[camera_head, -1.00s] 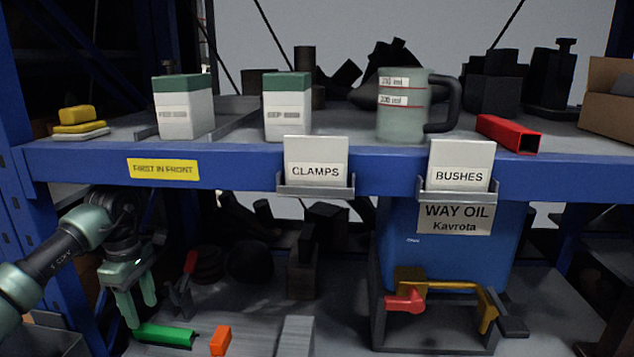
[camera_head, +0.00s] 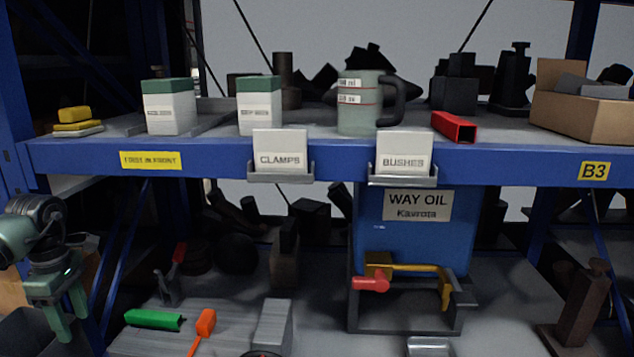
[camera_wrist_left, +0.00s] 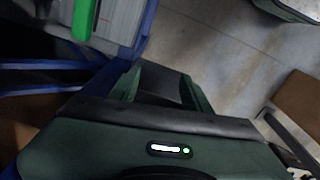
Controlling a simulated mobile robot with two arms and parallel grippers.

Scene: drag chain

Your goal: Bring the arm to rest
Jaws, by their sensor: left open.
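My left gripper (camera_head: 69,322) hangs at the left edge of the head view, pointing down, in front of the rack's left side. Its two green fingers are apart with nothing between them. In the left wrist view the fingers (camera_wrist_left: 165,90) also stand apart, with a dark surface and grey floor beyond. The gripper is left of the green piece (camera_head: 153,319) on the lower shelf and does not touch it. A green piece also shows at the top left of the wrist view (camera_wrist_left: 83,18). My right gripper is not in view.
The upper shelf's blue beam (camera_head: 330,160) crosses the view, carrying boxes, a jug (camera_head: 358,103) and a red tube (camera_head: 453,127). Below are an orange-handled tool (camera_head: 205,322), a grey block (camera_head: 272,325) and a blue oil container (camera_head: 420,235) with a red tap (camera_head: 370,284).

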